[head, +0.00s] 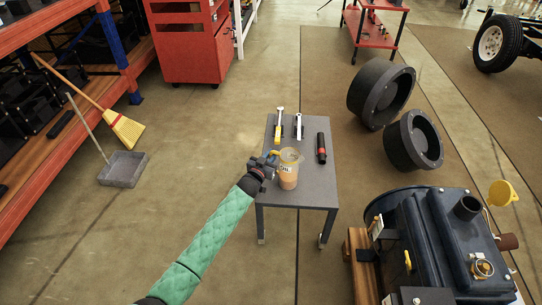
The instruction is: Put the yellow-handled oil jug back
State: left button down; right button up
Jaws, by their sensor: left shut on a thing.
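The oil jug (288,172) is a translucent cup-like vessel with amber content and a yellow rim, upright at the near part of a small grey table (312,190). My left gripper (273,158) comes in from the lower left and is shut on the jug at its left side, where a bit of yellow shows. The fingers hide most of the handle. I cannot tell whether the jug rests on the tabletop or is held just above it. My right gripper is not in view.
A yellow-handled tool (279,126), a pale-and-black tool (298,126) and a black-and-red cylinder (321,148) lie on the table. Black round parts (381,93) are beyond.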

pick_arm(q)
jog(key=c, duration=1.4)
grip_release()
jog(key=v, duration=1.2)
jog(key=s+d+f+n+g+y, duration=0.1)
jog(key=s+f+g, duration=0.1)
jog(key=s+f, duration=0.6)
jog(key=s+d+f+n+g+y, duration=0.1)
jog(key=s+d+f+g, duration=0.1)
jog(key=s+f, duration=0.65)
jog(key=s+d+f+g, duration=0.1)
jog(key=s+f, duration=0.3)
jog(key=s, duration=0.9)
jog(key=s+d+f+g, duration=0.1)
jog(key=s+f+g, duration=0.3)
jog(key=s, duration=0.9)
jog(key=shift+s+d+y, duration=0.35)
jog(key=shift+d+y, duration=0.05)
jog(key=shift+f, duration=0.1)
